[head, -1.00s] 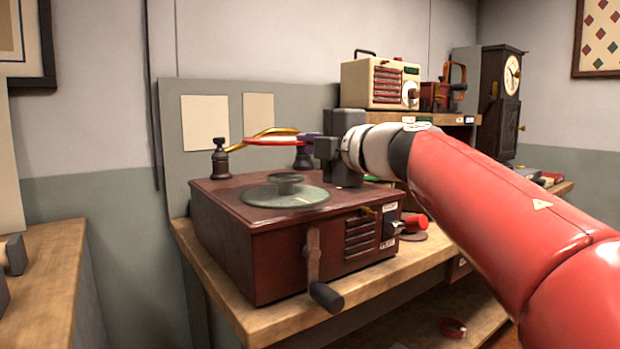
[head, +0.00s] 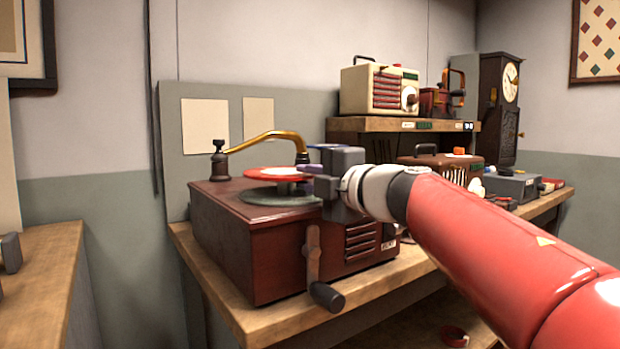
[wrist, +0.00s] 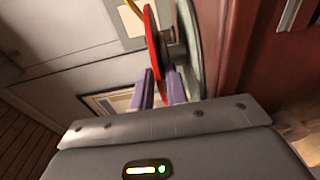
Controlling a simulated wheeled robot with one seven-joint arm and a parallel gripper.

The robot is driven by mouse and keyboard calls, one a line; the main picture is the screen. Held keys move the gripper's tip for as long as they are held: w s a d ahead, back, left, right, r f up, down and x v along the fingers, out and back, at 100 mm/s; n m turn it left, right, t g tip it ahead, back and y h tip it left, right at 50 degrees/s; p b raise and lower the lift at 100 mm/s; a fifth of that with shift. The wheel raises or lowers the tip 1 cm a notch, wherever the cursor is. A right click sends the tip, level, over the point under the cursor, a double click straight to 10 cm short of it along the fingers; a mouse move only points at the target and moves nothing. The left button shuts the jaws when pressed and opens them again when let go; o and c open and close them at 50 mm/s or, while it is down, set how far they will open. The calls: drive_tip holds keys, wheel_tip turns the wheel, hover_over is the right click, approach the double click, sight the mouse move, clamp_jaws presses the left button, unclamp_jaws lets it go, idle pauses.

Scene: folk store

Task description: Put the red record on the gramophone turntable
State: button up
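The red record (head: 278,173) lies roughly level over the gramophone's turntable (head: 270,196), on or just above its raised dark centre hub. In the wrist view the record (wrist: 152,45) is edge-on, beside the hub and parallel to the pale turntable (wrist: 190,45). My gripper (head: 314,158) is at the record's right edge, its purple fingers apart, one above the other in the head view. In the wrist view the record's near edge lies between the open fingers (wrist: 162,80). Whether the record touches the hub all round is hidden.
The brass tonearm (head: 265,138) arches behind the record. The gramophone's wooden case (head: 275,250) has a crank (head: 318,270) in front. A cream radio (head: 375,90) stands on a shelf at the back right, above a brown radio (head: 440,168). The bench's front left is clear.

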drive_tip(key=shift+o, duration=1)
drive_tip(key=shift+r, duration=0.25)
drive_tip(key=v, duration=1.2)
drive_tip(key=shift+f, duration=0.1)
